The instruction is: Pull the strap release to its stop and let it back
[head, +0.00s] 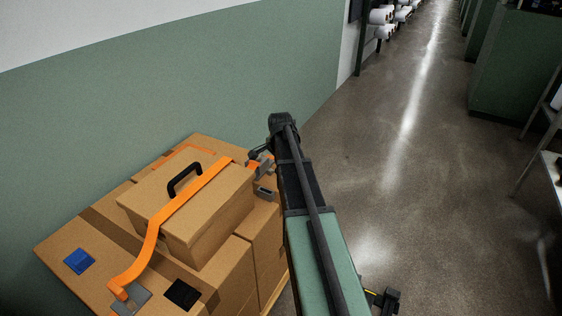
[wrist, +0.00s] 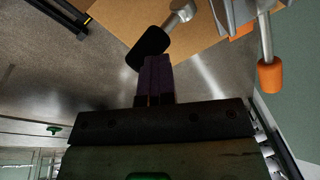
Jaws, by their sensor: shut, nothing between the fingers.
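An orange strap (head: 160,225) runs over a cardboard box and down toward grey hardware (head: 265,193) at the box's right end. In the wrist view a grey lever with a black grip (wrist: 148,47) and a second lever with an orange end (wrist: 269,76) stick out from grey metal hardware (wrist: 238,14). I cannot tell which of them is the strap release. My gripper (wrist: 157,62) is shut and empty, its fingertips right at the black grip; whether they touch it is unclear. In the head view my arm partly hides this spot.
The strapped box with a black handle (head: 184,178) sits on larger cartons (head: 245,262). A green wall (head: 150,110) stands behind. The floor (head: 400,190) to the right is open.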

